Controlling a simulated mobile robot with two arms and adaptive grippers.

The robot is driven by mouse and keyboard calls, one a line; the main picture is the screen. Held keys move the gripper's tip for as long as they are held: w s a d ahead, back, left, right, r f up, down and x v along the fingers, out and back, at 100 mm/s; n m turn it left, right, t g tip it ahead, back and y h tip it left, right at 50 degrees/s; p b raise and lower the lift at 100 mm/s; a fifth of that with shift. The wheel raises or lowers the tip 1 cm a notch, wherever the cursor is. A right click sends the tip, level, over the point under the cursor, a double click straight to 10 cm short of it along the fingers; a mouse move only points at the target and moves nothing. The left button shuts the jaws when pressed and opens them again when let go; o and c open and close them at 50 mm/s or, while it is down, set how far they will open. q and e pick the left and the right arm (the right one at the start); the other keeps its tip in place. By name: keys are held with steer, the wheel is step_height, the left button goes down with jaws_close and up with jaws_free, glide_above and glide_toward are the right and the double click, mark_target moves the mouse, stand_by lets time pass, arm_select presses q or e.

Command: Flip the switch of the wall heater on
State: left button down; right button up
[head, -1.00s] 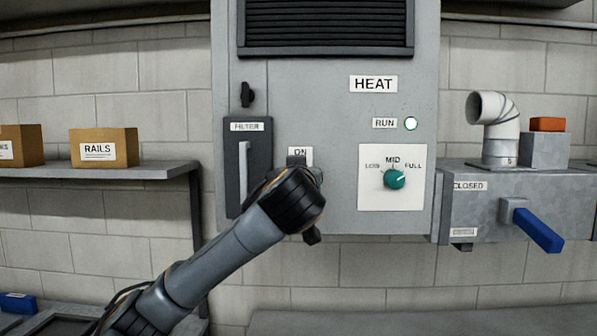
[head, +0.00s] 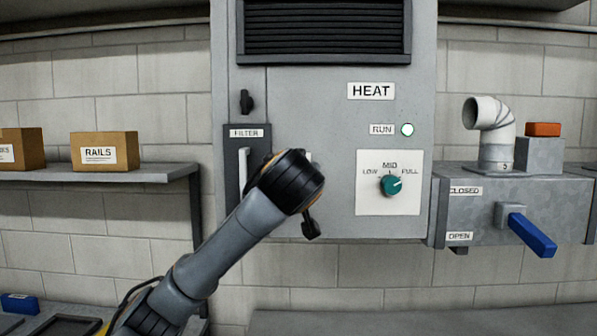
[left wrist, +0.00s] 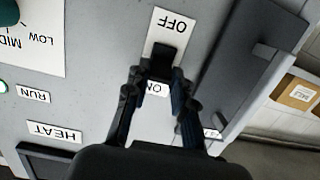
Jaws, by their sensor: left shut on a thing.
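The wall heater (head: 300,95) is a grey cabinet with a HEAT label, a dark louvre and a RUN lamp (head: 407,129) that looks lit, white with a green rim. Its switch plate (left wrist: 162,31) shows in the left wrist view, upside down, with OFF at the top and ON partly covered below. The black switch lever (left wrist: 164,62) lies between the fingertips of my left gripper (left wrist: 161,82), which is shut on it. I cannot tell clearly which way the lever leans. In the head view my left wrist hides the switch and most of the gripper.
A teal knob (head: 393,184) sits right of the switch, and a filter door (head: 232,175) with a white handle sits left. A duct box (head: 475,215) with a blue lever (head: 532,234) is at the right. A shelf holds a RAILS box (head: 104,151).

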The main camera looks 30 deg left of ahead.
arm_select(q)
steer(key=shift+f, duration=0.1)
arm_select(e)
steer(key=shift+a, duration=0.15)
arm_select(q)
steer(key=c, duration=1.1)
jaws_free()
steer(key=shift+w+a, duration=0.1)
steer(key=shift+w, duration=0.1)
arm_select(e)
steer(key=shift+w+a, duration=0.1)
steer(key=shift+a, duration=0.15)
arm_select(q)
steer(key=v, duration=1.2)
arm_select(e)
steer(key=shift+d, duration=0.2)
